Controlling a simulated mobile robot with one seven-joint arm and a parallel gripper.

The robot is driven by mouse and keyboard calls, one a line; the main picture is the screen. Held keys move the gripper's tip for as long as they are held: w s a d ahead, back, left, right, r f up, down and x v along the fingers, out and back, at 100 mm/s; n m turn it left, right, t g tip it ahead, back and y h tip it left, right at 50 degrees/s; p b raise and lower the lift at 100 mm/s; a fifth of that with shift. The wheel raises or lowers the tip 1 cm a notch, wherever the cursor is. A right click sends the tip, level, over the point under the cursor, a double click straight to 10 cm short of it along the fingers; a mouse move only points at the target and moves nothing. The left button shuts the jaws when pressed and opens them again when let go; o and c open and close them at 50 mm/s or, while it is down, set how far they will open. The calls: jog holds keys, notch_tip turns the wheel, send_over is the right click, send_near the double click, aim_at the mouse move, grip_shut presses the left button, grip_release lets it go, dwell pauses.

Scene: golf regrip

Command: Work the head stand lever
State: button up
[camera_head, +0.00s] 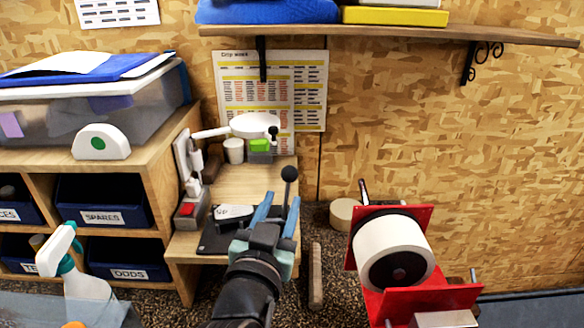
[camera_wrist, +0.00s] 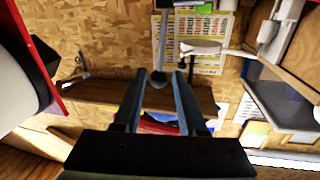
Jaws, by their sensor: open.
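The head stand lever shows in the head view as a dark rod with a black ball knob (camera_head: 289,174), rising just beyond my gripper's fingertips. My gripper (camera_head: 281,205) is open, with its two blue fingers pointing away toward the wall. In the wrist view the lever's knob (camera_wrist: 158,79) appears between the two open fingertips of my gripper (camera_wrist: 159,76), with its rod running to the top edge. I see no finger touching it, and the depth between them is hard to judge. The lever's base is hidden behind my gripper in the head view.
A red stand with a white roll (camera_head: 392,252) is to the right. A wooden bench (camera_head: 240,182) with a white lamp (camera_head: 255,125) lies behind left. A cubby shelf with bins (camera_head: 103,213) and a spray bottle (camera_head: 80,290) are at left. A wall shelf (camera_head: 390,33) hangs above.

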aim_at(289, 184)
jog(key=w, duration=0.3)
jog(key=w+d+p, duration=0.1)
jog(key=w, duration=0.2)
jog(key=w+p, duration=0.1)
jog(key=w, duration=0.2)
jog(key=shift+d+r, duration=0.1)
jog(key=shift+d, duration=0.3)
grip_shut()
dwell(1.0)
